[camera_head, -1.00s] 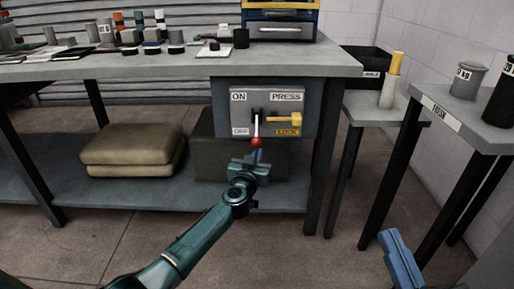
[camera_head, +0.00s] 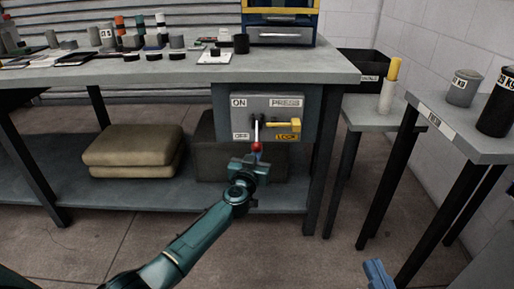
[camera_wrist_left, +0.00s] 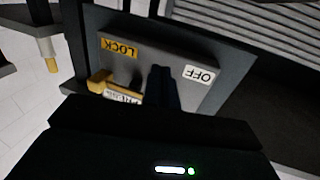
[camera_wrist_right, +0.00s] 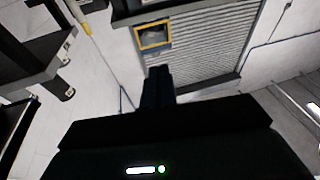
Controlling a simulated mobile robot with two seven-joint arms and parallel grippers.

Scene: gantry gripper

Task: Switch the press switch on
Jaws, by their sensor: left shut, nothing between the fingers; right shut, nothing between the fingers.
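The press switch is a grey panel (camera_head: 246,109) under the workbench top, labelled ON, PRESS, OFF and LOCK. Its lever (camera_head: 256,130) has a red knob (camera_head: 257,147) and hangs down beside the OFF label. A yellow lock handle (camera_head: 285,125) sticks out above the LOCK label; it also shows in the left wrist view (camera_wrist_left: 98,83). My left gripper (camera_head: 256,160) is shut and empty just below the red knob; I cannot tell if they touch. Its shut fingers (camera_wrist_left: 162,86) cover the lever in the left wrist view. My right gripper (camera_wrist_right: 157,84) is shut and empty, away from the panel.
The workbench (camera_head: 150,69) has several small items on top. A folded tan cushion (camera_head: 135,152) and a dark box lie on its lower shelf. A side table (camera_head: 440,118) with grey and black canisters stands at right. The floor in front is clear.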

